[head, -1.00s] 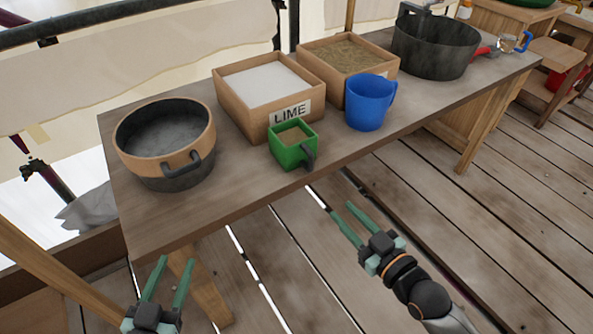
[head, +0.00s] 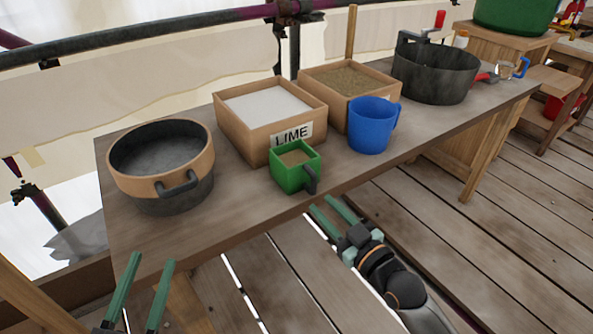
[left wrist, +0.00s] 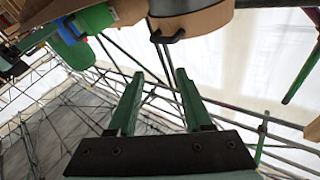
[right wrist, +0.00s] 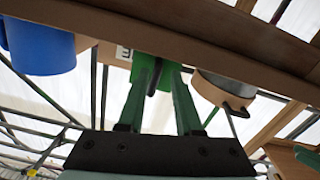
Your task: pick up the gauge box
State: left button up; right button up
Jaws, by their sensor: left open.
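The gauge box, a small green open box (head: 291,178) with a dark handle on its right side, stands on the table (head: 240,215) near the front edge. It holds a tan fill. My right gripper (head: 322,203) is open and empty, just in front of the table edge, a little below and right of the box. In the right wrist view its fingers (right wrist: 162,75) point up past the table edge, with part of the green box behind them. My left gripper (head: 150,262) is open and empty in front of the table's left end; its spread fingers also show in the left wrist view (left wrist: 152,85).
The lime box (head: 230,130) stands behind the gauge box, with a sand-filled box (head: 335,108) beside it. A blue mug (head: 369,128) is close on the right. A round wood-rimmed pan (head: 165,202) is on the left, a dark pot (head: 435,80) farther right.

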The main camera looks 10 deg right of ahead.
aim_at(315, 194)
jog(key=b+x, duration=0.1)
jog(key=x, duration=0.4)
jog(key=shift+d+r, duration=0.1)
pick_arm(q)
notch_tip(315, 194, up, 7)
jog(key=s+m+t+h, duration=0.2)
jog(key=h, duration=0.1)
jog(key=shift+s+d+m, duration=0.3)
jog(key=shift+s+d, duration=0.05)
pick_arm(e)
grip_shut()
